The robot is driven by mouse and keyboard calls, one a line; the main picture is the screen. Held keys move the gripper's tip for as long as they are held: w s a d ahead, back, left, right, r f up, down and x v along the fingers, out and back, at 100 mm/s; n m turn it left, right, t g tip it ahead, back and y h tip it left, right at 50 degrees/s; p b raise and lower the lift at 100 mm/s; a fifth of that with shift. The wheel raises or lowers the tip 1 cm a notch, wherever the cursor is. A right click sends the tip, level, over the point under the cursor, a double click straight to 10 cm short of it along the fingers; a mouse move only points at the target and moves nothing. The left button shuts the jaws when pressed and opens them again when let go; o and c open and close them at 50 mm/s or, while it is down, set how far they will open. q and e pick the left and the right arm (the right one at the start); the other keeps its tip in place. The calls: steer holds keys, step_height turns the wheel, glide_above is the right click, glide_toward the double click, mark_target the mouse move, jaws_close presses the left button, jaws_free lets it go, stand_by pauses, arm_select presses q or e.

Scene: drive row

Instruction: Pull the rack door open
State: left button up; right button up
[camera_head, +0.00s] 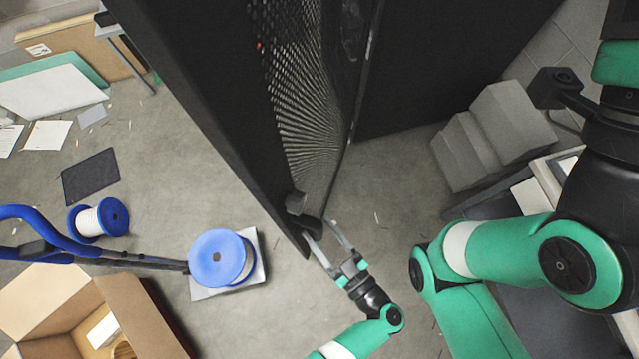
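The rack door (310,130) is a dark perforated panel seen at a steep angle between dark rack faces. I cannot tell whether it is ajar. A small black handle (297,203) stands out near its lower end in the picture. My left gripper (319,229), on the green and black arm from the bottom edge, has its two grey fingers spread apart. The fingertips are at the handle's lower part, one on each side in the picture; contact is unclear. My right gripper is out of view; green links of my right arm fill the right side.
A cable spool (222,257) stands on a white sheet left of the door, with another spool (98,219) farther left. An open carton (75,310) is at lower left. Grey blocks (495,135) stand at right. Bare floor (390,200) lies right of the handle.

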arm_select(q)
steer(key=b+v, duration=0.2)
steer(key=v, duration=0.9)
steer(key=shift+a, duration=0.1)
